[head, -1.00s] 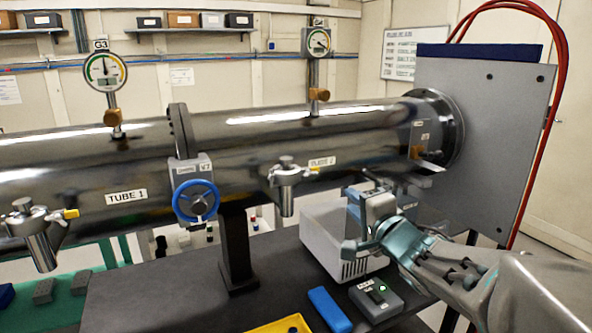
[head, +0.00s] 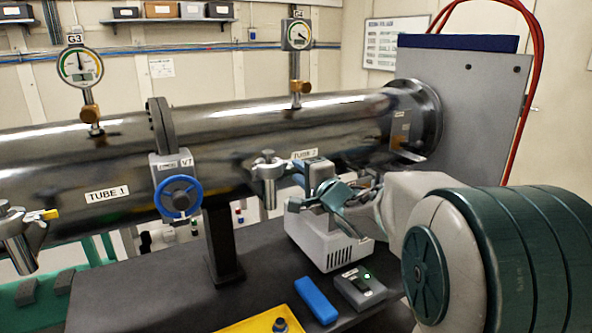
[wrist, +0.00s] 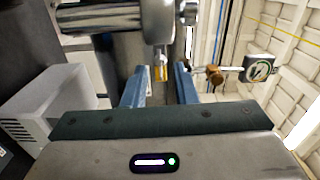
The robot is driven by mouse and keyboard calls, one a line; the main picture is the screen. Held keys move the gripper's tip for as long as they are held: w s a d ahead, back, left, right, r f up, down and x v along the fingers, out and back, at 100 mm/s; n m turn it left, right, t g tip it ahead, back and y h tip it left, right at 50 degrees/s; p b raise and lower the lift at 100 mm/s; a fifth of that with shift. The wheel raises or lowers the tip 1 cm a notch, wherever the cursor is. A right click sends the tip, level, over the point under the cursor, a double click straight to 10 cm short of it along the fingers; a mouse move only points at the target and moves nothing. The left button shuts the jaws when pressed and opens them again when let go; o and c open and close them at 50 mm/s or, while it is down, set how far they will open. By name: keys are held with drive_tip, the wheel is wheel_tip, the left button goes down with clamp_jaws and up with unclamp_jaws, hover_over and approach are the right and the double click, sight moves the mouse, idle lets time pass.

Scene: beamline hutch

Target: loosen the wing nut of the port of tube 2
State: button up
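The port of tube 2 (head: 268,178) hangs from the front of the steel tube 2 (head: 330,125), with its clamp at the top. In the wrist view the port's metal cup (wrist: 100,18) lies sideways beside the clamp (wrist: 157,20). A small yellow wing nut (wrist: 160,73) points from the clamp towards my gripper. My gripper (wrist: 158,88) is open; its two blue fingers stand either side of the nut's line, with gaps on both sides. In the head view my gripper (head: 295,190) is just right of the port, and the nut cannot be made out there.
A white box (head: 325,245) stands below my gripper. A grey box with a green light (head: 361,287), a blue block (head: 316,300) and a yellow tray (head: 255,325) lie in front. Valve V7's blue wheel (head: 178,197) is left of the port; gauge G4 (head: 298,35) rises above.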

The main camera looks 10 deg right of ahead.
drive_tip(key=shift+x, duration=0.8)
clamp_jaws()
drive_tip(key=shift+n, duration=0.4)
drive_tip(key=shift+n+b, duration=2.35)
drive_tip(key=shift+n, duration=5.25)
drive_tip(key=shift+r+n, duration=0.1)
drive_tip(key=shift+n, duration=0.2)
